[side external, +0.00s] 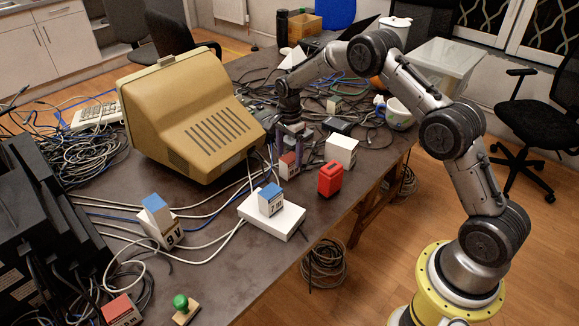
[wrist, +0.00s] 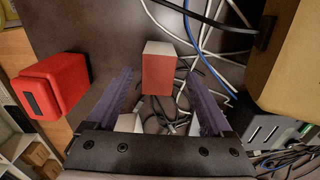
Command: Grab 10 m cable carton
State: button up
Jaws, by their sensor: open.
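A small white carton with a red part (side external: 288,165) stands on the dark table between the beige monitor and a red box. I cannot read its label, so I cannot tell if it is the 10 m one. It also shows in the wrist view as a pale and red carton (wrist: 158,70), in line with the gap between my fingers. My gripper (side external: 292,140) is open, its purple fingers pointing down close to this carton. In the wrist view my gripper (wrist: 160,85) has nothing pinched. Whether the fingers touch the carton cannot be told.
The beige monitor (side external: 195,115) is close on the left. The red box (side external: 331,179) and a white box (side external: 341,150) stand to the right. Blue-topped cartons (side external: 270,199) (side external: 158,221), one on a white device (side external: 283,222), and a red-topped one (side external: 120,310) are nearer the camera. Loose cables surround them.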

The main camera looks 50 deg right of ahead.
aim_at(290, 166)
notch_tip(290, 166, down, 5)
jog(key=shift+s+a+f, duration=0.1)
jog(key=shift+s, duration=0.05)
grip_shut()
dwell(0.5)
